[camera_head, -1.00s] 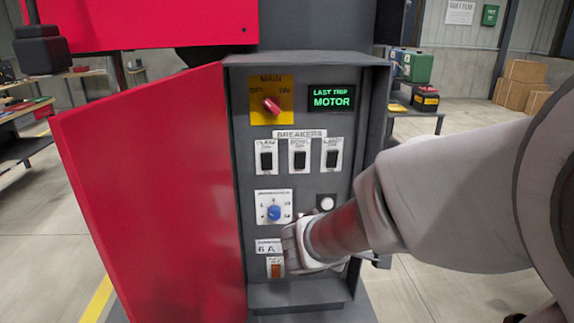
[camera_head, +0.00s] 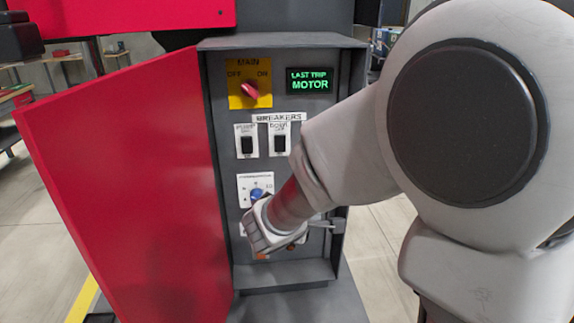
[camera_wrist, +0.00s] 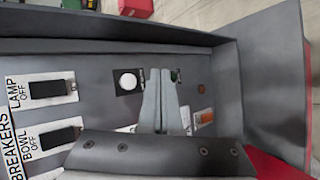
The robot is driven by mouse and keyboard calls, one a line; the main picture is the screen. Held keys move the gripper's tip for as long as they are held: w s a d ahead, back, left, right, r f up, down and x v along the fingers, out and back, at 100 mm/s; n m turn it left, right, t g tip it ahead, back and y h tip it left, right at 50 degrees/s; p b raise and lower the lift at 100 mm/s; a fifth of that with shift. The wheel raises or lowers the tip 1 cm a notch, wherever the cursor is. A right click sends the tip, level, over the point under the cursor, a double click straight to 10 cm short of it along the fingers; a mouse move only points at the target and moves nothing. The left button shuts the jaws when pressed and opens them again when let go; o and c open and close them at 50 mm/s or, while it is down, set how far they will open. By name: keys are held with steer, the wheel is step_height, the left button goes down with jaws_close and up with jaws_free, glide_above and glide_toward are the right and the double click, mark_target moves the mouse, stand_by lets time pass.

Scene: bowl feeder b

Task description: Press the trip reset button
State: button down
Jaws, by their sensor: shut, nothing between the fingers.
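In the wrist view a round white button (camera_wrist: 128,81) on a black plate sits just left of my gripper's fingertips (camera_wrist: 160,72). A small green round part (camera_wrist: 175,76) shows just right of the fingertips. I cannot read a label that tells which one is trip reset. The fingers are shut and empty, pointing at the panel; I cannot tell whether they touch it. In the head view my gripper (camera_head: 266,228) is in front of the lower panel (camera_head: 222,75), and my arm hides the white button and the green part.
The panel also holds a red main switch (camera_head: 250,90), a blue dial (camera_head: 257,194), breakers (camera_head: 248,145), an orange switch (camera_wrist: 204,118) and a display (camera_head: 310,81) reading "LAST TRIP MOTOR". The red door (camera_head: 130,190) stands open at left. The cabinet's side walls frame the panel.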

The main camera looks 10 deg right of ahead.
steer(key=w+p, duration=0.1)
steer(key=w, duration=0.6)
steer(key=shift+w, duration=0.15)
steer(key=shift+w+f, duration=0.1)
stand_by(1.8)
steer(key=shift+w+b, duration=0.35)
steer(key=shift+b, duration=0.05)
steer(key=shift+w, duration=0.4)
stand_by(0.5)
steer(key=shift+b, duration=0.3)
steer(key=shift+s+b, duration=0.5)
steer(key=shift+s, duration=0.35)
